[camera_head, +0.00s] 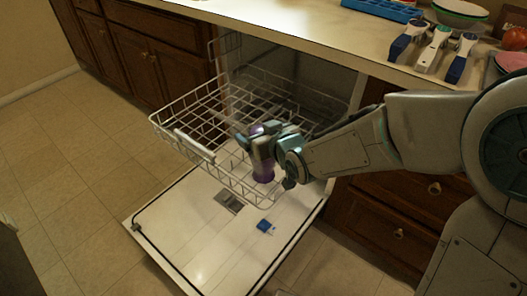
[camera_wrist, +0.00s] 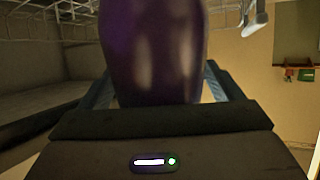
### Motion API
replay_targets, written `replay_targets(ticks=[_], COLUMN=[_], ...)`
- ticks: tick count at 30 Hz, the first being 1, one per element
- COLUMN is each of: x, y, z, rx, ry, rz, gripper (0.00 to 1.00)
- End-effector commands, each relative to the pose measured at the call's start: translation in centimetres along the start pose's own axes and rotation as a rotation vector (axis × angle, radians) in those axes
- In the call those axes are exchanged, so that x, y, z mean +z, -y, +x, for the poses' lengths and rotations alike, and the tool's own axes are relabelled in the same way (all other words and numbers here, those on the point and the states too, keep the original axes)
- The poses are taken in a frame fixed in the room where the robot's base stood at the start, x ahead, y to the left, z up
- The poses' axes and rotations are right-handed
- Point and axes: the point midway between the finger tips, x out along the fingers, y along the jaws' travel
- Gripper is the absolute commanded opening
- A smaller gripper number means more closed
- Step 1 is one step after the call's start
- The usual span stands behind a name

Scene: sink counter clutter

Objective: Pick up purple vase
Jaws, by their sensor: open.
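The purple vase (camera_head: 263,173) is at the dishwasher's pulled-out upper rack, partly hidden behind my gripper (camera_head: 256,140) in the head view. In the wrist view the dark purple vase (camera_wrist: 155,50) fills the middle, close to the palm, with its top cut off by the frame edge. My gripper's bluish fingers stand on both sides of it, so it lies between the open jaws. I cannot tell whether either finger touches it.
The white wire rack (camera_head: 185,133) surrounds the vase area. Below it the open dishwasher door (camera_head: 190,245) holds a small blue item (camera_head: 265,226). The counter (camera_head: 330,33) above carries several handled tools, a blue tray (camera_head: 383,9), bowls (camera_head: 460,12) and a tomato (camera_head: 514,38).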

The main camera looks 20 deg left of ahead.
Motion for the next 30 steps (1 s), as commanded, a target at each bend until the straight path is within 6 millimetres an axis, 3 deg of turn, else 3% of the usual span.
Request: replay_targets(ticks=[2, 9, 20, 28, 30], x=[0.0, 0.0, -0.7, -4.4, -4.7], y=[0.0, 0.0, 0.0, -0.1, -1.1], z=[0.0, -0.1, -0.3, -1.8, -2.3], rx=[0.0, 0.0, 0.0, 0.002, 0.006], ry=[0.0, 0.0, -0.003, -0.006, -0.002], rz=[0.0, 0.0, -0.001, -0.002, 0.001], gripper=[0.86, 0.28, 0.28, 0.28, 0.28])
